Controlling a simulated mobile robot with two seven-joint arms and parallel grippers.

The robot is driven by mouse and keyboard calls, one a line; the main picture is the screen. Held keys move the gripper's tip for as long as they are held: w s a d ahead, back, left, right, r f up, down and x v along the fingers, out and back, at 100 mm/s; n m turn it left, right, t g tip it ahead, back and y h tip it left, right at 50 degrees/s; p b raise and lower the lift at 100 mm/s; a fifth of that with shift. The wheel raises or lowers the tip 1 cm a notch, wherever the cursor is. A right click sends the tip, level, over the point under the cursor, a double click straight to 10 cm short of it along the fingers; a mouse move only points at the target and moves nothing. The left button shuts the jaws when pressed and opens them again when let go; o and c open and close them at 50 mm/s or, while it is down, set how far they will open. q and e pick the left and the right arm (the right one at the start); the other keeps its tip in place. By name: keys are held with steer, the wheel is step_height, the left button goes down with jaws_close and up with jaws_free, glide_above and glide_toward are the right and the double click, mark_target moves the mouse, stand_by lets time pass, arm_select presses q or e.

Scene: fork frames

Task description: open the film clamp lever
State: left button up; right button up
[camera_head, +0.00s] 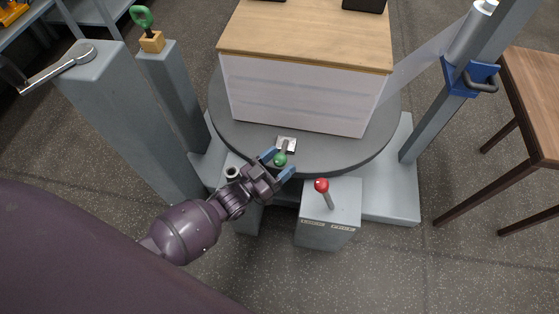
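The film clamp lever (280,159) has a green knob and stands on a small pale plate (287,144) at the front edge of the round grey turntable (390,120). My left gripper (279,164) reaches in from the lower left. Its two blue fingers are apart, one on each side of the green knob. I cannot tell whether either finger touches it. The lower part of the lever is partly hidden by the knob and fingers. My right gripper is not in view.
A white-wrapped load (295,95) with a wooden top stands on the turntable. A red-knobbed lever (322,186) rises from a grey box at front right. Grey posts stand at left. A film roll (470,38) hangs on the right mast, with a wooden table (535,90) beyond.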

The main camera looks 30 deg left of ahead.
arm_select(q)
step_height(320, 180, up, 20)
steer(key=p, duration=0.7)
steer(key=shift+f, duration=0.15)
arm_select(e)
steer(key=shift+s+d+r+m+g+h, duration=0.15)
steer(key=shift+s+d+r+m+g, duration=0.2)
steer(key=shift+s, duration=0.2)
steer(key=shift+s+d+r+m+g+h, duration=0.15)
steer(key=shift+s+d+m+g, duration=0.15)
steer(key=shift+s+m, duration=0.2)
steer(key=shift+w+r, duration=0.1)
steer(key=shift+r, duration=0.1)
